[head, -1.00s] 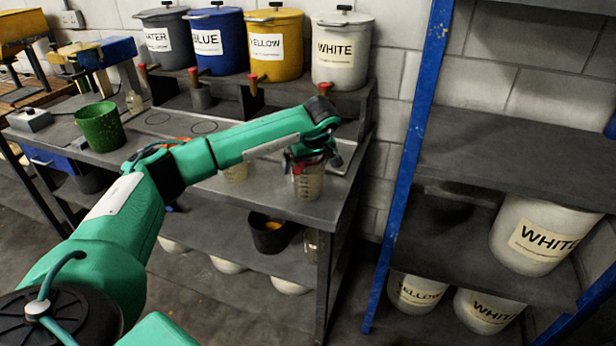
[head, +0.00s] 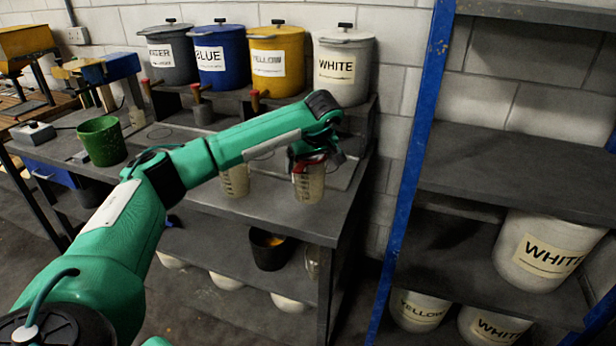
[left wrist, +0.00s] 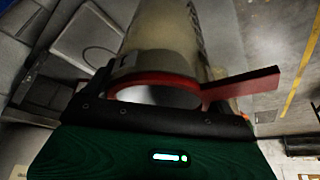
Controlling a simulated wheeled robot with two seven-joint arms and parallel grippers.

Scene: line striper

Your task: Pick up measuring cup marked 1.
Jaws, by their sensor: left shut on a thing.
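My left gripper (head: 312,163) is shut on a clear measuring cup (head: 309,187) with a red rim, near the right end of the grey bench. The cup is upright; whether its base clears the bench top is hard to tell. In the left wrist view the cup (left wrist: 172,35) is between the fingers, with its red ring and a red tab sticking out to the right. A second measuring cup (head: 235,181) stands to the left, partly hidden by my arm. No number can be read on either cup. My right gripper is not in view.
White (head: 342,75), yellow (head: 275,65), blue (head: 219,55) and water (head: 170,58) buckets stand on a raised shelf behind. A green bucket (head: 102,142) is at the left. A blue-posted rack (head: 412,150) stands right. A black bucket (head: 269,250) sits below.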

